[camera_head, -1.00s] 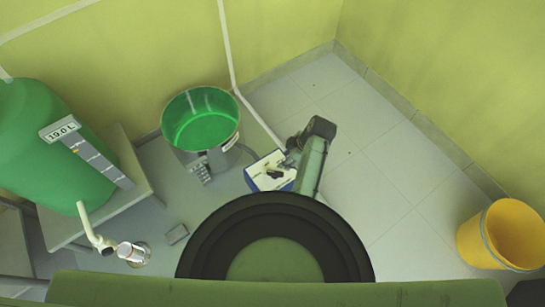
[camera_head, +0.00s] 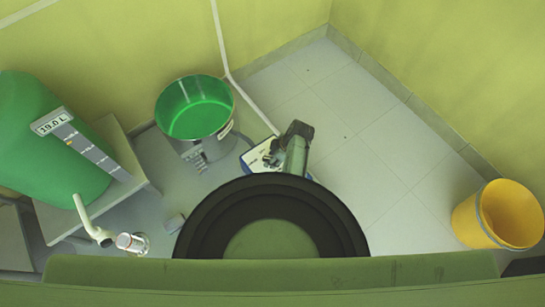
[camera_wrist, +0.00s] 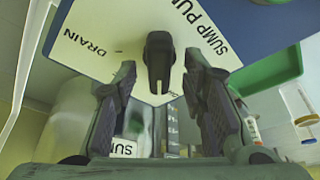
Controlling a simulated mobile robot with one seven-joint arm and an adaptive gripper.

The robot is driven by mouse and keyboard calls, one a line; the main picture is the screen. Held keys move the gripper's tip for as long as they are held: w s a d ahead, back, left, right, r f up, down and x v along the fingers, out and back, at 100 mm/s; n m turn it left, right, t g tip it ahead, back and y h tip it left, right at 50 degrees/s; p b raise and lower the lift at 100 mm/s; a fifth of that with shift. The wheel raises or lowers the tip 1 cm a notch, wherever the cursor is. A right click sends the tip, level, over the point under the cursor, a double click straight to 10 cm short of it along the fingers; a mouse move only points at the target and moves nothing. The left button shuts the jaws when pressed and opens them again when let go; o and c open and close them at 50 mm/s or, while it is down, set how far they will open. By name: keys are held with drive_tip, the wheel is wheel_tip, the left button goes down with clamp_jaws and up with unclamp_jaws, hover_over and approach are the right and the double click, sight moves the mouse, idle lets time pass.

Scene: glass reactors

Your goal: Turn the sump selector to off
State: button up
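The sump selector is a black knob (camera_wrist: 159,58) on a white panel with a blue border (camera_wrist: 112,35). In the wrist view DRAIN is printed left of the knob and SUMP PUMP to its right; a third label below is mostly hidden. A pale slot shows at the knob's lower end. My gripper (camera_wrist: 160,80) is open, one finger on each side of the knob, with gaps visible on both sides. In the head view the panel (camera_head: 258,154) sits beside the bucket, partly covered by my arm and gripper (camera_head: 275,157).
A steel bucket with green inside (camera_head: 195,108) stands just left of the panel. A green tank (camera_head: 50,140) on a bench (camera_head: 130,185) is at far left, with a white tap (camera_head: 92,225) below. A yellow bucket (camera_head: 500,215) stands right. The tiled floor between is clear.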

drive_tip(key=shift+c, duration=0.3)
clamp_jaws()
drive_tip(key=shift+m, duration=0.3)
drive_tip(key=m+p, duration=0.1)
drive_tip(key=m, duration=0.1)
drive_tip(key=m+t+h+p, duration=0.1)
drive_tip(key=m, duration=0.1)
drive_tip(key=shift+s+r+t, duration=0.1)
drive_tip(key=shift+s+t, duration=0.05)
drive_tip(key=shift+t, duration=0.15)
drive_tip(key=shift+a+m+t+h+p, duration=0.1)
drive_tip(key=shift+m+t+h+p, duration=0.25)
drive_tip(key=shift+m, duration=0.65)
drive_tip(key=shift+m+t+h+p, duration=0.15)
drive_tip(key=shift+m+p, duration=0.25)
drive_tip(key=shift+m, duration=0.6)
drive_tip(key=shift+o, duration=0.3)
unclamp_jaws()
